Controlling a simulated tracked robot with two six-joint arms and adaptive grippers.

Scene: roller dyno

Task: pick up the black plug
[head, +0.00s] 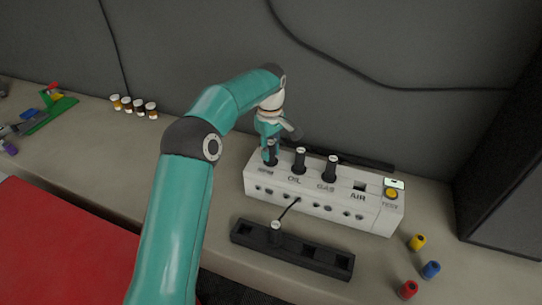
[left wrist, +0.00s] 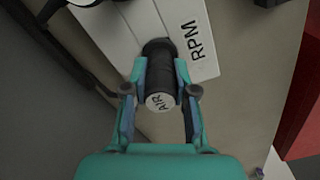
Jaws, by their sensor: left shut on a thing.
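The white box (head: 320,205) on the bench has sockets labelled OIL, GAS and AIR on top. My left gripper (head: 269,148) is at its left end, shut on a black plug (head: 270,158). In the left wrist view, this black plug (left wrist: 160,72) has a pale end marked AIR and stands at the socket beside the RPM label. My left gripper's fingers (left wrist: 160,95) are on either side of it. Other black plugs stand upright at OIL (head: 300,162) and GAS (head: 331,170). The AIR socket (head: 359,186) looks empty. My right gripper is not in view.
A black rack (head: 310,252) in front of the box holds one plug (head: 276,232) with a thin lead. Yellow (head: 417,242), blue (head: 431,269) and red (head: 408,289) caps lie at the right. A dark cabinet (head: 505,170) stands far right. Small bottles (head: 134,106) stand at the back left.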

